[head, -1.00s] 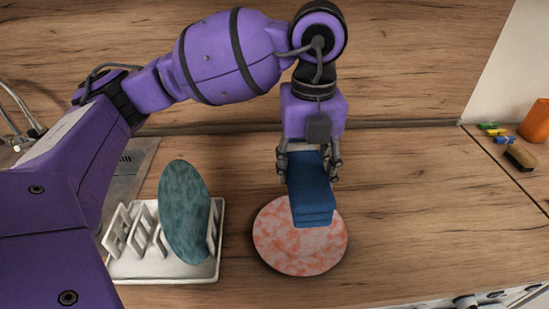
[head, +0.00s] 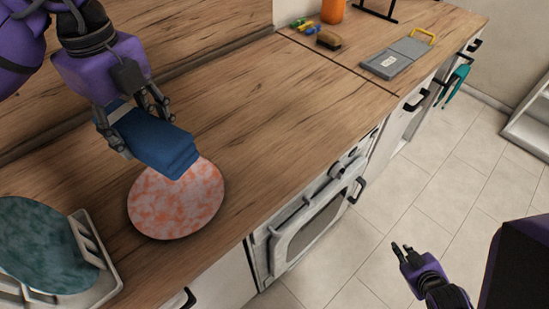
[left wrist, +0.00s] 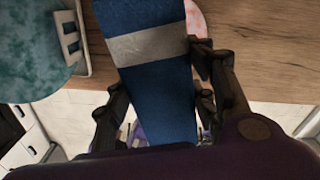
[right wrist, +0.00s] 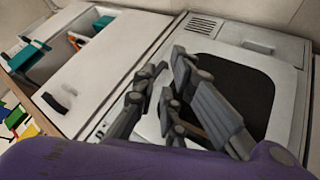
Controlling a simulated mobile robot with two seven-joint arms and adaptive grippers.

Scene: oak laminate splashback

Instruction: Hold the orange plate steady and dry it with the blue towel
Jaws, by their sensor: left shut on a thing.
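The orange plate (head: 172,208) is round, mottled orange and white, and lies flat on the wooden counter. A sliver of it shows in the left wrist view (left wrist: 197,22). The blue towel (head: 163,146) is a folded block with a grey band in the left wrist view (left wrist: 148,46). My left gripper (head: 135,128) is shut on the towel, which overhangs the plate's back edge; whether it touches the plate I cannot tell. My right gripper (head: 402,248) is empty, off the counter over the floor side, away from the plate. Its fingertips sit close together in the right wrist view (right wrist: 170,75).
A teal plate (head: 40,245) stands in a white rack (head: 100,262) left of the orange plate. A brush (head: 328,39), an orange container (head: 333,10) and a grey board (head: 398,60) are further along the counter. Counter right of the plate is clear. An oven (head: 310,225) is below.

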